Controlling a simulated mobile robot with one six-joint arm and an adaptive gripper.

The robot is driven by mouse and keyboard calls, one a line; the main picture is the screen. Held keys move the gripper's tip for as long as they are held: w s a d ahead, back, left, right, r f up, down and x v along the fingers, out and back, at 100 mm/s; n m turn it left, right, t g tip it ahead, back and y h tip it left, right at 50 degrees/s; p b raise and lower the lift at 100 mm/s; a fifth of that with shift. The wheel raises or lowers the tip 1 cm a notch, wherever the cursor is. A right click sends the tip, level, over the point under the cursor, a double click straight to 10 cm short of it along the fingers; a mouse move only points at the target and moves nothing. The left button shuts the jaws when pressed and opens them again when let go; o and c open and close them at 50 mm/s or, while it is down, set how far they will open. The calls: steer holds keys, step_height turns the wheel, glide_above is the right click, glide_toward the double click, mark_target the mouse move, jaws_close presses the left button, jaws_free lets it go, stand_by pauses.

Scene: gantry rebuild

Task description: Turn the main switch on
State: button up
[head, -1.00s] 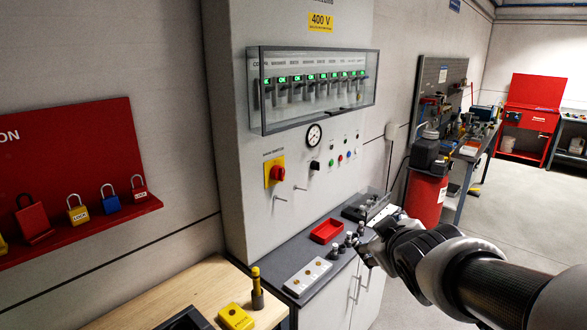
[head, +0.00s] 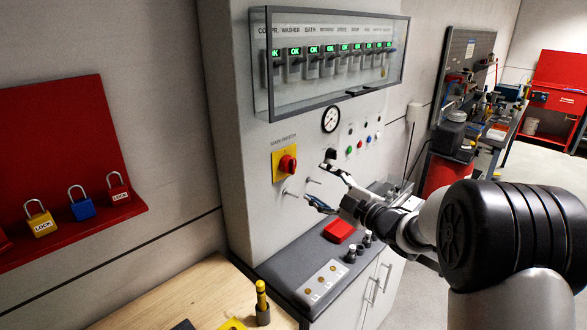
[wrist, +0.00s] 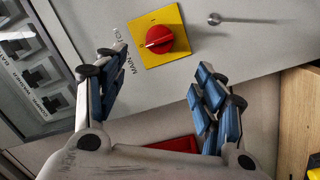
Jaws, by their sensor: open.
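The main switch is a red rotary knob (head: 287,164) on a yellow square plate (head: 279,161), on the grey cabinet front below the glazed panel.
A metal peg (wrist: 215,19) sticks out beside the switch. Above is a clear-covered box (head: 330,75) with several OK indicators.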

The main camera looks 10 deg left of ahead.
mark_target(293, 168)
steer(key=b+x, duration=0.1)
steer(key=x, duration=1.2)
steer(key=shift+w+d+f, duration=0.1)
steer(key=shift+d, duration=0.05)
steer(key=shift+c, duration=0.3)
steer(key=c, duration=1)
